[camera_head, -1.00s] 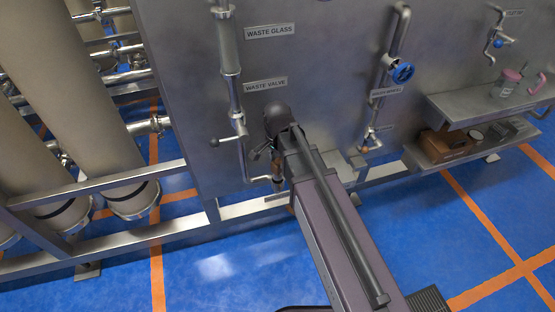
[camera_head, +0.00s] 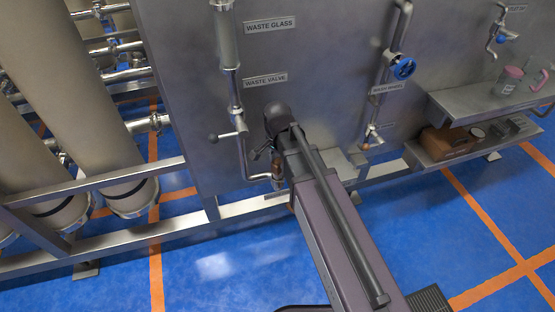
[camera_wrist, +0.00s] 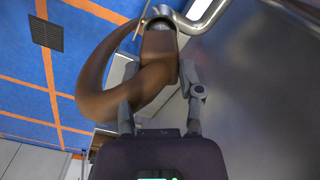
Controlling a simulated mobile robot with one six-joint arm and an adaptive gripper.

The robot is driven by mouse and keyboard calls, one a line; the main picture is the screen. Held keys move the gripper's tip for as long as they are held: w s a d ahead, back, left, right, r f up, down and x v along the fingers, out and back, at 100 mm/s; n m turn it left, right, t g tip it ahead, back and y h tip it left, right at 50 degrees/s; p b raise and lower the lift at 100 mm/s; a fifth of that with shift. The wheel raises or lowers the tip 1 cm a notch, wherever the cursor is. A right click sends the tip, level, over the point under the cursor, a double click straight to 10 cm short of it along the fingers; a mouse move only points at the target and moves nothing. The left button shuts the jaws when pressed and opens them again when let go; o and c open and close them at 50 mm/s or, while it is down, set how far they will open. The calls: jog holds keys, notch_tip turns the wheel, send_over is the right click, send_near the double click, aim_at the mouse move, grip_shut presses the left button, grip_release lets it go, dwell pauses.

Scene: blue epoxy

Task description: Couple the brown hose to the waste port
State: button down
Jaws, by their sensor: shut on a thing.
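The brown hose (camera_wrist: 110,95) curves in a thick loop on the left of the wrist view, and its cuffed end (camera_wrist: 160,58) points up the picture. My gripper (camera_wrist: 165,88) is shut on the hose close behind that end, with a finger on either side. The hose end meets the mouth of the bent steel waste port pipe (camera_wrist: 200,14), in line with it; whether it is seated cannot be told. In the head view a small brown part of the hose (camera_head: 276,167) shows just above the port (camera_head: 277,182). My arm hides most of the gripper there.
The waste valve lever (camera_head: 225,136) sticks out left of my arm. A steel frame rail (camera_head: 245,209) runs below the port. The wash wheel (camera_head: 403,68) and two shelves (camera_head: 470,100) with items stand to the right. The blue floor in front is open.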

jog(key=shift+f+b, duration=1.25)
jog(key=shift+f, duration=0.05)
jog(key=shift+c, duration=0.8)
grip_release()
jog(key=shift+r, duration=0.1)
notch_tip(320, 180, up, 5)
jog(key=p, duration=0.5)
jog(key=shift+f, duration=0.2)
jog(key=shift+f+b, duration=2.4)
jog(key=shift+b, duration=0.1)
notch_tip(320, 180, up, 9)
jog(key=p, duration=0.8)
jog(key=shift+f+p, duration=0.15)
jog(key=shift+p, duration=0.25)
jog(key=w+d+m, duration=0.3)
jog(key=w+d, duration=0.1)
jog(key=d, duration=0.5)
jog(key=w+d+m, duration=0.3)
jog(key=w+d, duration=0.2)
jog(key=d, duration=0.3)
jog(key=shift+d, duration=0.4)
